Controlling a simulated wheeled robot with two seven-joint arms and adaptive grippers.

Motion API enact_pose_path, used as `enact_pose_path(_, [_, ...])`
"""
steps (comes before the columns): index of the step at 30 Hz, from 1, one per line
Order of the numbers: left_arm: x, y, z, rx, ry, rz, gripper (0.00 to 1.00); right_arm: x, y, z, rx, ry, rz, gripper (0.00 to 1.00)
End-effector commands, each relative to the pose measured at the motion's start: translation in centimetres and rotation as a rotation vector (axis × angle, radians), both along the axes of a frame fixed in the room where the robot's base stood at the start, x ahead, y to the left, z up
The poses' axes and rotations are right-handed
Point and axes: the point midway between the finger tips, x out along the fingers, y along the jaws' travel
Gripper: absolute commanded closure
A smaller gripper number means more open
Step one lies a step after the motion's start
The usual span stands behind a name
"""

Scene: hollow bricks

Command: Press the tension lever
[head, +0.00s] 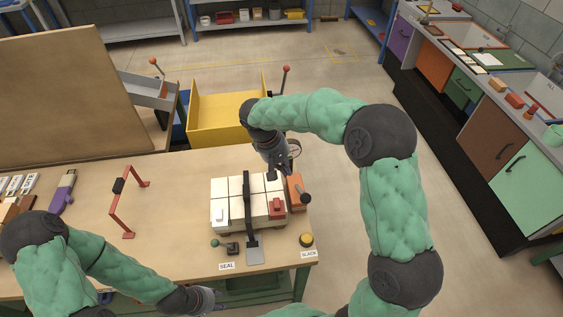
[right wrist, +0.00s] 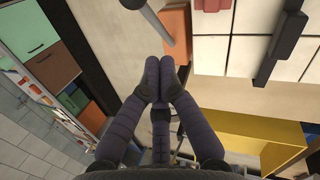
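An orange block (head: 296,188) stands at the right end of a stack of white bricks (head: 230,190), with a grey lever and dark knob (head: 305,198) on it. I take this to be the tension lever. In the right wrist view the orange block (right wrist: 177,30) and the grey lever (right wrist: 160,27) show at the top. My right gripper (head: 278,170) is over the back right of the stack, close behind the block. Its fingertips (right wrist: 160,66) are together with nothing between them, apart from the lever. My left gripper (head: 203,299) is at the bottom edge, its fingers unclear.
A black strap (head: 247,195) crosses the bricks, and a red block (head: 277,207) sits on them. A green-knobbed lever (head: 224,245) stands by the SEAL label, a yellow button (head: 306,240) by the SLACK label. A red frame (head: 123,210) stands left; bench between is clear.

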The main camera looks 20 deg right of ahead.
Motion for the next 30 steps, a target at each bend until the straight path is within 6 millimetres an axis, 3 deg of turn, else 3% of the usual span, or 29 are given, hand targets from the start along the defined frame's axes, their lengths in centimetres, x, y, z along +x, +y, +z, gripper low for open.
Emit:
enact_pose_path(5, [0.0, 0.0, -0.3, 0.000, 0.000, 0.000, 0.60, -0.5, -1.1, -3.3, 0.000, 0.004, 0.000, 1.00])
enact_pose_path(10, [0.0, 0.0, -0.3, 0.000, 0.000, 0.000, 0.60, -2.3, -1.8, -4.5, 0.001, 0.001, 0.000, 1.00])
enact_pose_path(18, [0.0, 0.0, -0.4, 0.000, 0.000, 0.000, 0.60, -3.6, -2.2, -5.4, 0.001, 0.000, -0.001, 1.00])
enact_pose_path(30, [0.0, 0.0, -0.5, 0.000, 0.000, 0.000, 0.60, -3.6, -2.2, -5.5, 0.000, -0.003, 0.000, 1.00])
